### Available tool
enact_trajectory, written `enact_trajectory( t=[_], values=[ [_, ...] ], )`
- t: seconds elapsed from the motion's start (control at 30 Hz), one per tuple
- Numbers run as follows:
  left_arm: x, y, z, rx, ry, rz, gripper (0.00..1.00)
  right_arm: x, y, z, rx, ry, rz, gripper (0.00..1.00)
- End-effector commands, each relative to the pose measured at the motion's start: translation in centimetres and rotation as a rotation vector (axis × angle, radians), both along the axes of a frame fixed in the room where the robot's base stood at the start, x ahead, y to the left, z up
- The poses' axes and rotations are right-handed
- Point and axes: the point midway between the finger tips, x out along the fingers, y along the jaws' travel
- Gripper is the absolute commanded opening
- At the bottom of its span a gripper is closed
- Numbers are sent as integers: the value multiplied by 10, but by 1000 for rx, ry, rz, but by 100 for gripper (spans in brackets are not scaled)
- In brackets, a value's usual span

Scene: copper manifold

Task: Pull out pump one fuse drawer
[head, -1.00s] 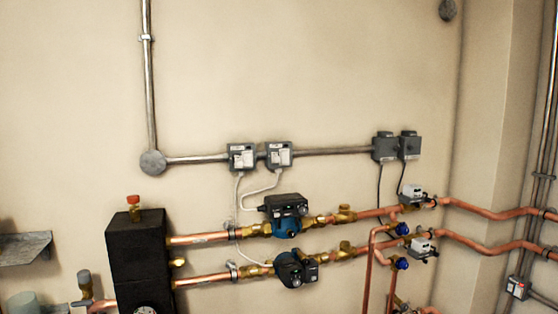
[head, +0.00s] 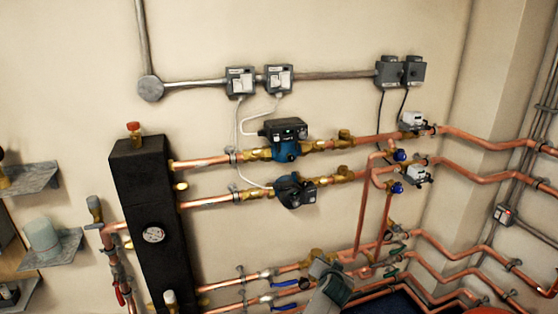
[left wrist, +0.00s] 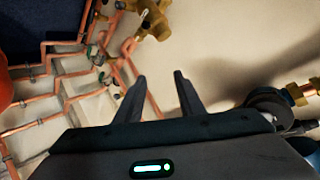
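Two grey fused switch boxes with pale fronts, the left box (head: 240,81) and the right box (head: 278,79), are mounted side by side on the wall conduit in the head view. Their labels are too small to read, so I cannot tell which is pump one's. No pulled-out drawer is visible on either. My right gripper is not in view.
Below the boxes are the upper pump (head: 286,141) and lower pump (head: 295,190), with white cables. A black vertical header (head: 152,205) stands left. Copper pipes and valves fill the lower right. Wall around the boxes is bare.

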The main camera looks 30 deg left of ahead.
Motion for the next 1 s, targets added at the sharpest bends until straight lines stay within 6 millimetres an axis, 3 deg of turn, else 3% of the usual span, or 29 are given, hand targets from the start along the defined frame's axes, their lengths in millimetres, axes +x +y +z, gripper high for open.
enact_trajectory(
  t=[0.03,0.2,0.33,0.53,0.7,0.83,1.0],
  values=[
    [13,3,35,6,-41,20,35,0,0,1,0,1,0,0],
    [37,18,136,18,-157,100,35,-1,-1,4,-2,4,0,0],
    [46,32,215,22,-246,169,35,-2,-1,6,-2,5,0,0],
    [41,56,337,7,-389,291,35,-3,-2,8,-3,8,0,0],
    [18,77,435,-24,-512,407,35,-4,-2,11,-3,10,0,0],
    [-6,92,494,-56,-591,486,35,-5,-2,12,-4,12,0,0],
    [-30,105,537,-89,-653,555,35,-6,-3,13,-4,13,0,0]
  ],
)
